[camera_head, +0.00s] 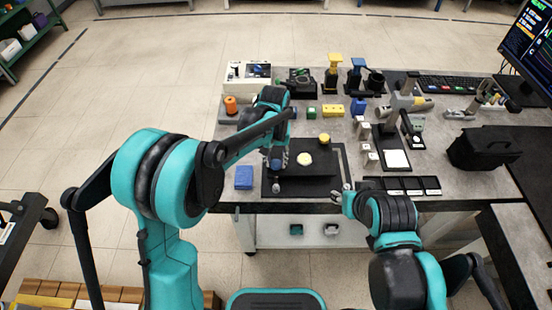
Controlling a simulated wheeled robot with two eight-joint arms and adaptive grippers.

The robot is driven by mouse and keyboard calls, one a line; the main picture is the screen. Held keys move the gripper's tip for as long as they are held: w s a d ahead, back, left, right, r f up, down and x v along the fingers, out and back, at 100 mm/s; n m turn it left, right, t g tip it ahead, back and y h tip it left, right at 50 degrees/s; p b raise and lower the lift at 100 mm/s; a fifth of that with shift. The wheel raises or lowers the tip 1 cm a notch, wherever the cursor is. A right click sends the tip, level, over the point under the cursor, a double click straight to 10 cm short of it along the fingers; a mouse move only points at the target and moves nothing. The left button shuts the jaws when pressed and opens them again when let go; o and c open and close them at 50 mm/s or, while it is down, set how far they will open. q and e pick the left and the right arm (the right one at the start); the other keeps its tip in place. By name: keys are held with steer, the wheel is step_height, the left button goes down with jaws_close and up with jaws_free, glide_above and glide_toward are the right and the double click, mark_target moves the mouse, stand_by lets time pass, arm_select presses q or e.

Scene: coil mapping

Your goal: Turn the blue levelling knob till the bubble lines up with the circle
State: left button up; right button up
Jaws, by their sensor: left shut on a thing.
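A black levelling plate (310,187) lies near the front edge of the table. It carries a pale yellow round level (304,159); its bubble and circle are too small to make out. A yellow knob (323,138) stands at the plate's back, and a grey knob (277,188) at its front left. My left gripper (277,166) points down over the plate's left side, shut on what looks like the blue knob (276,163), which is mostly hidden by the fingers. My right gripper (342,193) is open and empty at the table's front edge, right of the plate.
A blue block (243,177) lies left of the plate. Black trays (403,185) and a white-topped stand (396,159) are to the right. Several small coloured blocks (333,110) stand behind. A black case (484,148) sits far right.

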mark_target(275, 162)
arm_select(q)
steer(key=shift+w+n, duration=0.1)
steer(key=shift+n, duration=0.5)
steer(key=o, duration=1.2)
steer(key=shift+c, duration=0.2)
steer(key=shift+r, duration=0.1)
step_height(275, 162, up, 12)
steer(key=shift+a, duration=0.15)
